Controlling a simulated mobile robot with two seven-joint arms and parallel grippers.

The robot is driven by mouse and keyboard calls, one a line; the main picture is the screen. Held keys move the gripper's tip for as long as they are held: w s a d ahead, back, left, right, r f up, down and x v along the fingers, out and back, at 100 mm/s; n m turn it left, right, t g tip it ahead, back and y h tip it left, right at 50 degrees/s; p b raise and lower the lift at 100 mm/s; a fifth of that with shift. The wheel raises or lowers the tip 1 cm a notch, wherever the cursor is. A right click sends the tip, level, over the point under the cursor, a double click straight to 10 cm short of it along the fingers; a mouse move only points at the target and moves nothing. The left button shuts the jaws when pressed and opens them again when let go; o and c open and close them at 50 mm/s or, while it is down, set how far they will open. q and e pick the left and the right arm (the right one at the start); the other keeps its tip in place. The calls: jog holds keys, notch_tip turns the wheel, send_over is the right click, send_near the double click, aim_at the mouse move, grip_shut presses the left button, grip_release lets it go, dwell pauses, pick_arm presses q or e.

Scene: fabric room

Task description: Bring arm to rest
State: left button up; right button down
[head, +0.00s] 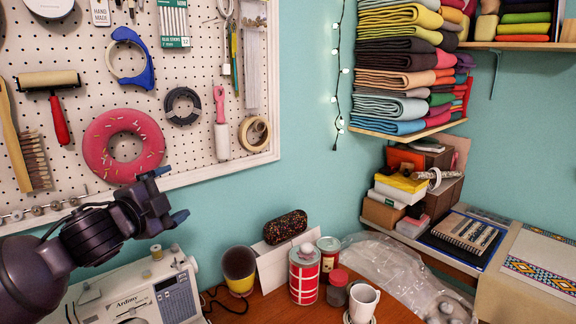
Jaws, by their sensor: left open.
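My left gripper (170,198) is at the lower left in the head view, its dark arm coming in from the left edge. Its two blue-tipped fingers are spread apart, with nothing between them. It is raised in front of the pegboard's lower edge and shows above the white sewing machine (175,293). The pink donut (97,150) on the pegboard shows just above and behind the gripper. My right gripper is not in view.
The desk (262,309) holds red tins (304,272), a white mug (363,302), a dark cup (239,268) and a patterned case (285,227). Tools hang on the pegboard (200,70). Folded fabrics (395,80) and stacked boxes (400,187) are at the right. Open space lies before the blue wall.

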pick_arm(q)
jog(key=s+a+f+n+y, duration=0.1)
jog(key=s+f+n, duration=0.25)
jog(key=f, duration=0.55)
jog(key=s+f+n+y, duration=0.1)
jog(key=s+f+n, duration=0.25)
jog(key=f, duration=0.45)
jog(key=s+a+f+n, duration=0.1)
jog(key=s+f+n, duration=0.25)
jog(key=f, duration=0.55)
jog(key=s+f+n+g+y, duration=0.1)
jog(key=s+f+n, duration=0.1)
jog(key=s+f, duration=0.3)
jog(key=s+a+f+n+g+y, duration=0.1)
jog(key=s+f+n+g, duration=0.1)
jog(key=s+f, duration=0.4)
jog(key=s+a+f+n+g+y, duration=0.1)
jog(key=s+f+n+y, duration=0.1)
jog(key=s+f, duration=0.4)
jog(key=shift+s+a+n+g, duration=0.25)
jog(key=shift+s+g, duration=0.15)
jog(key=shift+s, duration=0.35)
jog(key=shift+c, duration=0.5)
